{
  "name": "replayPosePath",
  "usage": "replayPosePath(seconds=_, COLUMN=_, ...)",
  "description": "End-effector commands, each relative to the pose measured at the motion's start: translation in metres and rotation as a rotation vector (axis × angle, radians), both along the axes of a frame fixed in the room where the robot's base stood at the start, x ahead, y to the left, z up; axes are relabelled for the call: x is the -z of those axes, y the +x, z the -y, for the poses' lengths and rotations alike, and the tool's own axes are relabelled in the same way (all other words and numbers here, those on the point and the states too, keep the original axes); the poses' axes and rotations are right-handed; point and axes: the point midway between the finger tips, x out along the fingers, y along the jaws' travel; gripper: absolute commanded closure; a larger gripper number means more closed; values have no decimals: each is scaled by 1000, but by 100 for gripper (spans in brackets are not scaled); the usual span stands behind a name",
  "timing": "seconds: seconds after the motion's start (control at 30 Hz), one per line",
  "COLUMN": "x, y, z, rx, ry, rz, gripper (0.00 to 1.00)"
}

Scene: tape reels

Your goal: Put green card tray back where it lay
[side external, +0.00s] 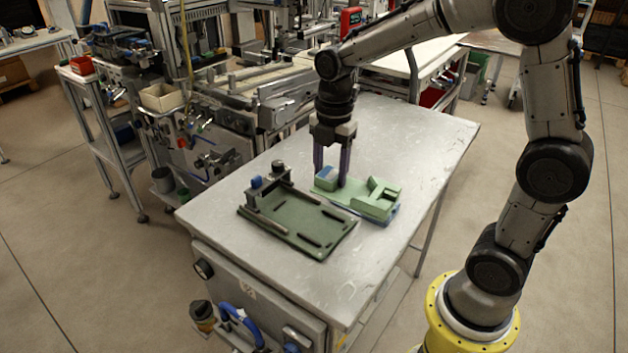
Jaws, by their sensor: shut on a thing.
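The light green card tray (374,201) is on the right part of the metal table, with a raised block at its right end. My gripper (331,178) points straight down at the tray's left end. A blue edge (393,217) shows under the tray's right end. Whether the tray touches what is below it I cannot tell. The fingertips are partly hidden.
A dark green plate (297,222) with slots and upright posts, one blue-topped, lies just left of the tray. The metal table (425,140) is bare behind and right of the tray. Machinery and a side bench stand beyond the table's left and far edges.

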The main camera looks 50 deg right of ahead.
Motion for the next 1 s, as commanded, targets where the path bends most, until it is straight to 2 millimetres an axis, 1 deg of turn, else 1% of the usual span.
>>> replayPosePath(seconds=0.03, x=-2, y=12, z=7, rx=-6, ry=-1, rz=3, gripper=100)
replayPosePath(seconds=0.1, x=-5, y=29, z=18, rx=-13, ry=-3, rz=7, gripper=100)
replayPosePath(seconds=0.2, x=-5, y=54, z=38, rx=-10, ry=-5, rz=9, gripper=100)
replayPosePath(seconds=0.3, x=-1, y=73, z=59, rx=2, ry=-5, rz=8, gripper=100)
replayPosePath(seconds=0.4, x=5, y=87, z=78, rx=24, ry=-4, rz=2, gripper=100)
replayPosePath(seconds=0.5, x=13, y=94, z=93, rx=50, ry=-3, rz=-6, gripper=100)
replayPosePath(seconds=0.67, x=25, y=97, z=107, rx=77, ry=2, rz=-23, gripper=100)
replayPosePath(seconds=0.77, x=31, y=105, z=112, rx=83, ry=3, rz=-29, gripper=100)
replayPosePath(seconds=1.0, x=51, y=148, z=125, rx=83, ry=3, rz=-27, gripper=100)
